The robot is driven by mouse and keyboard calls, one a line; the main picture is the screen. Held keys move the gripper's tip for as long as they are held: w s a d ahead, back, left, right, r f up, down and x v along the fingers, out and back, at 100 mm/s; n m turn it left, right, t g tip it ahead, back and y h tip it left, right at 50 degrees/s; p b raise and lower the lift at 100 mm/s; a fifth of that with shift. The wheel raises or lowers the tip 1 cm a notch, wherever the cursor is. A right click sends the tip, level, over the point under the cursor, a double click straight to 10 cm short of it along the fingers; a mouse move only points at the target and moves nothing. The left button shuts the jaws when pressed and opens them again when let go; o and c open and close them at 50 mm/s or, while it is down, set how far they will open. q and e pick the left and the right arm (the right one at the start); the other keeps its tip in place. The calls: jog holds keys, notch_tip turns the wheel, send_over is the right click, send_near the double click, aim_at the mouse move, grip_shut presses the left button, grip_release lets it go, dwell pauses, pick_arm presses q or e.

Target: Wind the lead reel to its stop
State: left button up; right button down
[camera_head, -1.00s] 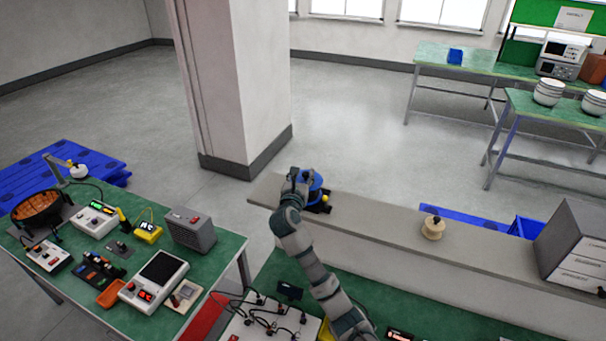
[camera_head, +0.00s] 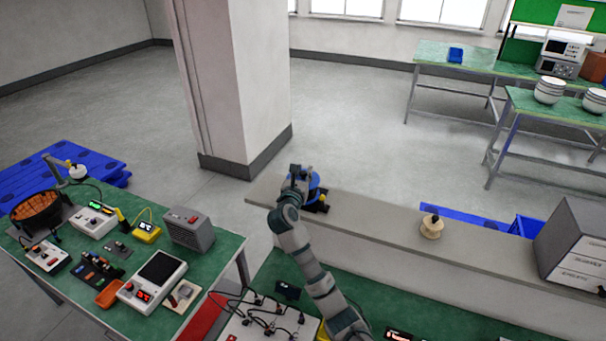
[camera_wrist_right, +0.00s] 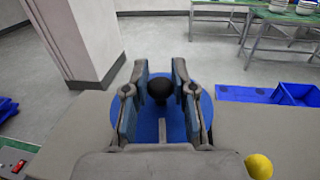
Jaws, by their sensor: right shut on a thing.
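The lead reel (camera_head: 315,187) is a blue disc on a dark base, standing on the grey shelf behind the green bench. In the right wrist view its blue face (camera_wrist_right: 148,122) lies beneath my fingers. A dark round knob (camera_wrist_right: 160,88) sits between the two fingers. My right gripper (camera_head: 298,172) is over the reel and shut on the knob; it also shows in the right wrist view (camera_wrist_right: 160,95). The gripper hides part of the reel in the head view. A yellow ball (camera_wrist_right: 258,166) shows beside the reel. My left gripper is out of view.
A cream spool (camera_head: 432,228) stands farther right on the shelf (camera_head: 375,227). A grey drawer cabinet (camera_head: 570,240) is at its right end. A green table (camera_head: 220,258) with instruments stands left. A pillar (camera_head: 225,80) rises behind the reel.

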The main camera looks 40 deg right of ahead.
jog(key=shift+w+a+f+m+g+h+b, duration=0.15)
jog(key=shift+f+m+g+h+b, duration=0.15)
jog(key=shift+f+m+g+b, duration=0.35)
jog(key=m+g+h+b, duration=0.1)
jog(key=m+g+b, duration=0.1)
jog(key=g+b, duration=0.1)
jog(key=m+g+h+b, duration=0.1)
jog(key=m+g+b, duration=0.2)
jog(key=g, duration=0.2)
jog(key=shift+h+b, duration=0.35)
jog(key=shift+h, duration=0.05)
jog(key=shift+r+m+g+b, duration=0.15)
jog(key=shift+m+g+b, duration=0.25)
jog(key=shift+g, duration=0.25)
jog(key=m+g, duration=0.2)
jog(key=shift+r+g, duration=0.3)
jog(key=shift+g, duration=0.1)
jog(key=shift+m+g, duration=0.25)
jog(key=shift+g, duration=0.25)
jog(key=shift+d+r+m+g+y+p, duration=0.2)
jog(key=shift+m+g+y+p, duration=0.25)
jog(key=shift+m+g, duration=0.55)
jog(key=c, duration=1)
grip_release()
jog(key=shift+w+f, duration=0.15)
jog(key=shift+n, duration=0.3)
